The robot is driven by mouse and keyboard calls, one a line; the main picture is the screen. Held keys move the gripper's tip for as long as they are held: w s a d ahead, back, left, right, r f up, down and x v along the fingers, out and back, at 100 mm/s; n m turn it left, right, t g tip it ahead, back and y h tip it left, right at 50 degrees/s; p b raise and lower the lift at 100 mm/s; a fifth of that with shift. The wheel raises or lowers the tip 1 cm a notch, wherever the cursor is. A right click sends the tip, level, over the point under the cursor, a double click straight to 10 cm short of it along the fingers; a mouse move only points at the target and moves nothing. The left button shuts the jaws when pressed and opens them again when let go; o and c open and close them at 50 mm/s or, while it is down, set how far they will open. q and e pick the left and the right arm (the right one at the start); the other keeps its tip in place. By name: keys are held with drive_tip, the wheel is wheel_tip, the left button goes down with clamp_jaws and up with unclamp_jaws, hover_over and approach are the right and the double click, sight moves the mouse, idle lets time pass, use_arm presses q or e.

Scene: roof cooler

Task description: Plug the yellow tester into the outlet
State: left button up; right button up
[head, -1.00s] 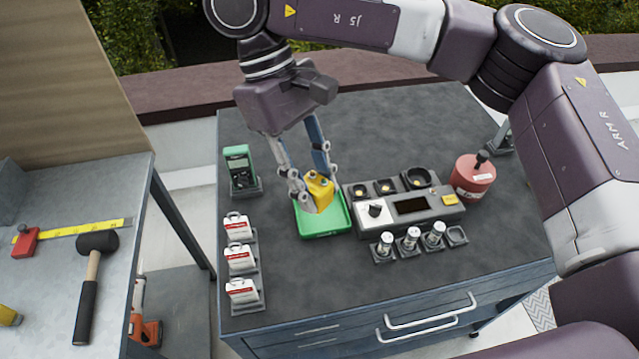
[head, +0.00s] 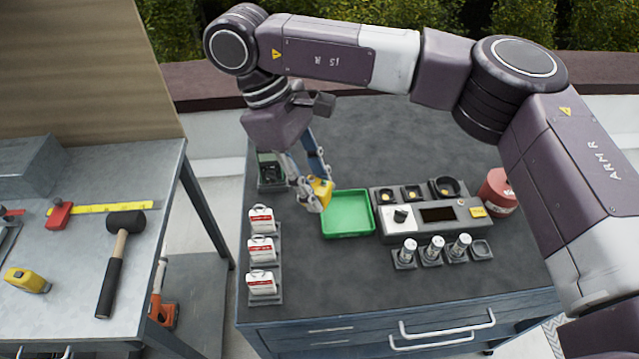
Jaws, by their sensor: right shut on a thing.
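The yellow tester (head: 321,190) is held between the fingers of my right gripper (head: 312,192). It sits just left of the upper left corner of the green tray (head: 347,226), which is empty. Part of the tester is hidden by the fingers. I cannot tell whether it touches the tray edge. No outlet can be made out clearly in this view. My left gripper is not in view.
A grey panel device (head: 437,214) with a dark display stands right of the tray, with several small cylinders (head: 432,250) before it. White-labelled boxes (head: 262,250) stand in a column at left. A red canister (head: 497,190) is at right. A side bench holds a hammer (head: 118,252).

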drive_tip(key=shift+r, duration=0.1)
drive_tip(key=s+d+r+m+g+y, duration=0.2)
drive_tip(key=s+d+r+m, duration=0.4)
drive_tip(key=d+r+m, duration=0.2)
drive_tip(key=shift+r, duration=0.95)
drive_tip(key=w+a+m+y, duration=0.2)
drive_tip(key=w+a+m, duration=0.2)
drive_tip(key=w+a, duration=0.4)
drive_tip(key=shift+a+m+g, duration=0.3)
drive_tip(key=shift+a, duration=0.75)
drive_tip(key=shift+d, duration=0.1)
drive_tip(key=s+d+f, duration=0.5)
drive_tip(key=d+f, duration=0.2)
drive_tip(key=d, duration=0.2)
drive_tip(key=s+d+f, duration=0.5)
drive_tip(key=d+f, duration=0.3)
drive_tip(key=d, duration=0.2)
